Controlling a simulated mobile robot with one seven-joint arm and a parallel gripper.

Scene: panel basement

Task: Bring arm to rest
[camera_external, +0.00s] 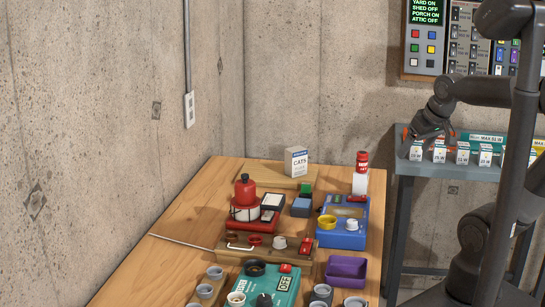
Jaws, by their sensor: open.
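My dark grey arm rises at the right side of the view and reaches left from its upper part. My gripper (427,138) is at the end of it, pointing down, with small orange marks near its fingers. It is in front of or over the left end of a grey side table (405,168), close to a row of small white cartons (439,152). The jaws are open, and I see nothing held in them. Whether the fingers touch a carton cannot be told from this view.
A wooden table (192,222) stands left of my arm, crowded with a red bottle (244,188), a blue box (340,236), a teal box (283,284), a purple tray (346,270) and several cups. A switch panel (465,40) hangs on the back wall. A floor gap separates the tables.

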